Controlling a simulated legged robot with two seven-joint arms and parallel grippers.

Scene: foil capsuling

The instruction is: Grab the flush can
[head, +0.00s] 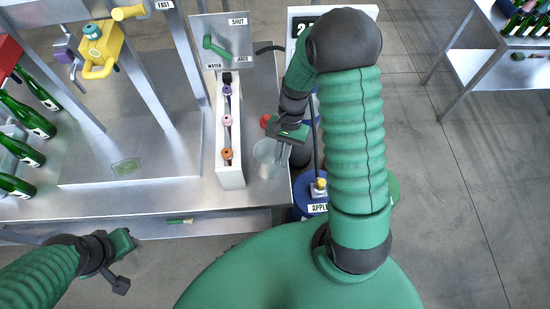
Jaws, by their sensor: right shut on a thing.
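The flush can looks like a pale, see-through grey vessel (266,153) at the right edge of the steel bench, beside the white rack. My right gripper (284,136) is at its upper rim and is shut on it. The dark wrist and fingers hide part of the can, and I cannot tell whether its base touches the bench. My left gripper (124,262) is open and empty, low at the left, off the bench's front edge.
The white rack (230,150) with coloured knobs stands close left of the can. A WATER/JUICE panel (222,45) with a green lever is behind. A blue drum (306,197) marked APPLE is at the right. Green bottles (25,120) are far left. The bench's middle (130,145) is mostly clear.

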